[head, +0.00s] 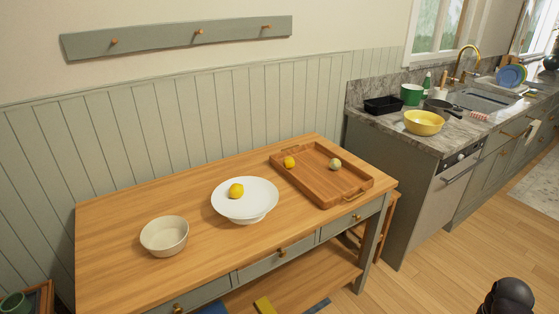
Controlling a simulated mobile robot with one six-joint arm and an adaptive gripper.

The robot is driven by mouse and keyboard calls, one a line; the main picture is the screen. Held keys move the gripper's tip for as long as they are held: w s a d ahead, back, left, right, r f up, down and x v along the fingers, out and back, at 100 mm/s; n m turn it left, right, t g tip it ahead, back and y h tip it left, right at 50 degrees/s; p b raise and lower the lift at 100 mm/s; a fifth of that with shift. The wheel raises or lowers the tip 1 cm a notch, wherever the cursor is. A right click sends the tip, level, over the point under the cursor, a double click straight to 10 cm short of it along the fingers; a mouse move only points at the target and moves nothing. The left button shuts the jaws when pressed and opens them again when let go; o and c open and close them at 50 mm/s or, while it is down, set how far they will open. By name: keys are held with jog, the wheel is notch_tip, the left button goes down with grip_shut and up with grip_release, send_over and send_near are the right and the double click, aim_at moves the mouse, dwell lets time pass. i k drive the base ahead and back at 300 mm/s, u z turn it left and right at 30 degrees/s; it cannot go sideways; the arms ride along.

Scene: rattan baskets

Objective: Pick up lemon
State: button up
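A yellow lemon-like fruit (236,190) rests in a wide white footed dish (262,208) at the middle of the wooden table. A second, smaller-looking yellow fruit (289,161) lies in the left part of a wooden tray (345,193). I cannot tell for sure which of the two is the lemon. A pale green round thing (335,164) lies in the same tray, to the right. My gripper is not clearly in view; only a dark rounded part, probably of my arm, shows at the bottom right, well away from the table.
A cream bowl (165,236) stands on the left of the table (112,240). A counter (385,121) at the right holds a yellow bowl (424,123), a black container (383,105), a green mug (411,94) and a sink. The wooden floor (440,270) right of the table is clear.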

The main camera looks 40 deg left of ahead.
aim_at(288, 162)
jog(key=u, duration=0.6)
jog(key=i, duration=0.9)
jog(key=u, duration=0.55)
